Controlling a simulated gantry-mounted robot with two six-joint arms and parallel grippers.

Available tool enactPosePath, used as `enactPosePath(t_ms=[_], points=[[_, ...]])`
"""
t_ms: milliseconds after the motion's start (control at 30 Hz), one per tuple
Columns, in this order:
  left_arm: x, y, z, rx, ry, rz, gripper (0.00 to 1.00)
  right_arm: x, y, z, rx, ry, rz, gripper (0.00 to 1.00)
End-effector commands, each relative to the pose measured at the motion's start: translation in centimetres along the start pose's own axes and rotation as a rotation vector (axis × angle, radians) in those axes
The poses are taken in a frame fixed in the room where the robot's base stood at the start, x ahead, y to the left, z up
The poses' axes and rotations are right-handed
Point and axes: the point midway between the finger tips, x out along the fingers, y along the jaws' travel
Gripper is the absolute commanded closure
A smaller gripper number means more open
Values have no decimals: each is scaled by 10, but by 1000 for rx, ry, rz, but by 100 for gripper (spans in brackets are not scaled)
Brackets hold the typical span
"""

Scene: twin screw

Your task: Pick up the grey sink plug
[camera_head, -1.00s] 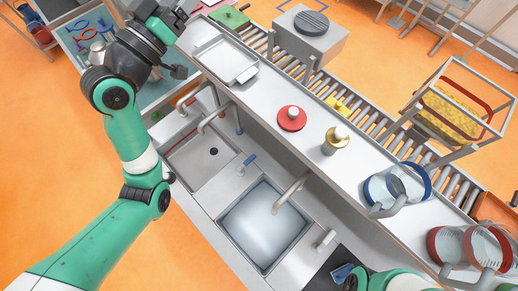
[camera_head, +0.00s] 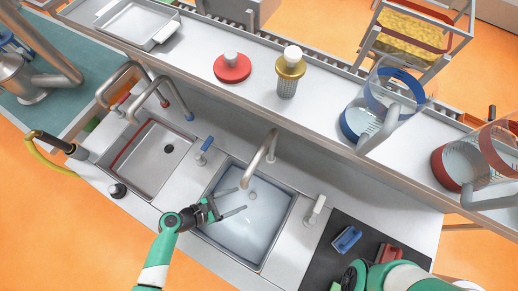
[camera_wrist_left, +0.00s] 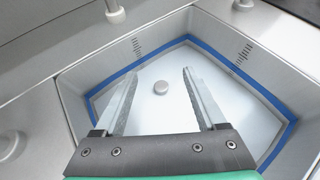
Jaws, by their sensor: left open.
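The grey sink plug (camera_head: 252,195) is a small round disc low in the right-hand sink basin (camera_head: 280,232). It also shows in the left wrist view (camera_wrist_left: 160,87), near the middle of the basin floor. My left gripper (camera_head: 240,199) is open and empty over that basin. In the left wrist view its two fingers (camera_wrist_left: 158,73) appear on either side of the plug, with clear gaps. They seem to be above it, and I see no contact. My right arm (camera_head: 395,276) shows at the bottom right, but its gripper is out of view.
A curved tap (camera_head: 262,158) reaches over the basin from behind. A left sink (camera_head: 150,160) with a dark drain lies beside it. A black knob-like piece (camera_head: 117,190) is on the front counter. Blue (camera_head: 347,240) and red (camera_head: 390,253) items lie on a black mat.

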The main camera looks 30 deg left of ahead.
Motion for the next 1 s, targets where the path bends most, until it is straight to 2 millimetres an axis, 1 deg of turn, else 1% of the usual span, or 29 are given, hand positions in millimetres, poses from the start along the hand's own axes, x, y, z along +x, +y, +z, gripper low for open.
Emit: enactPosePath(t_ms=[67,167,400,500,600,767,833,1000], points=[[2,1,-2,3,0,1,27,-2,0,2,0,0,0,50],[8,1,-13,5,0,1,27,-12,0,11,0,1,0,50],[32,2,-58,8,-1,2,27,-49,0,45,0,0,0,50],[43,2,-77,7,1,1,27,-60,0,56,0,0,0,50],[54,2,-70,13,-1,-3,27,-58,0,54,0,-1,0,50],[58,3,-68,10,-1,2,27,-58,0,53,0,0,0,50],[63,2,-69,11,-1,0,27,-60,0,55,0,0,0,50],[95,1,-70,15,-1,-4,27,-70,0,64,0,0,0,50]])
